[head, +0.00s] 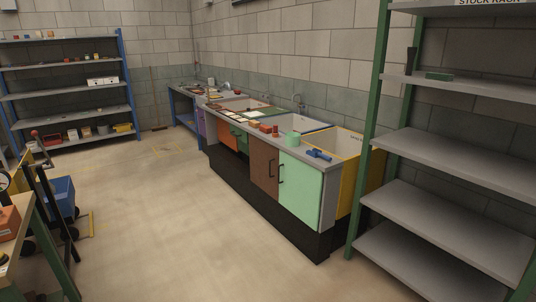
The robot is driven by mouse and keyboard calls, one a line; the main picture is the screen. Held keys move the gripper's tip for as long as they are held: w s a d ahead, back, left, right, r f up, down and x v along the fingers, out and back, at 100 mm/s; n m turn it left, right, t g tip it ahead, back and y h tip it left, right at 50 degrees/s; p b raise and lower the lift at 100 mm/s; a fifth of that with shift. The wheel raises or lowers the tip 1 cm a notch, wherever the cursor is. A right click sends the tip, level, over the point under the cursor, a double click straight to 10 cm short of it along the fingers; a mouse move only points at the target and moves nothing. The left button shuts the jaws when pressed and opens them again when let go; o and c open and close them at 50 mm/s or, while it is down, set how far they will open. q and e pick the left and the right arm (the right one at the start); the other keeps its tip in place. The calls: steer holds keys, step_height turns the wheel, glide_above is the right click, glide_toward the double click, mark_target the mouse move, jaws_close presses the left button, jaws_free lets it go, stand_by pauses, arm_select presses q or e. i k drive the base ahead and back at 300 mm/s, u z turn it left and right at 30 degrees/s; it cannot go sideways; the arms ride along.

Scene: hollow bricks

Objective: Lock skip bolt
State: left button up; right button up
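No bolt can be made out in the head view. A yellow-sided container with a pale inside (347,190) stands at the near right end of the counter, beside the green-posted rack. It has a small dark label on its inner wall, too small to read in full. I cannot tell if it is the skip, and no bolt shows on it. Neither of my grippers is in view.
A counter with coloured doors (300,186) runs along the wall, with a blue tool (318,155) on top. Grey shelves (440,219) stand right, a blue-posted rack (66,90) far left. A blue bin (62,196) and bench (22,238) are near left. The middle floor is clear.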

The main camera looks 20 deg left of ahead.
mark_target(46, 162)
steer(key=u, duration=0.9)
steer(key=i, duration=0.9)
steer(key=u, duration=1.05)
steer(key=i, duration=1.05)
steer(key=z, duration=0.7)
steer(key=i, duration=1.8)
steer(key=u, duration=0.45)
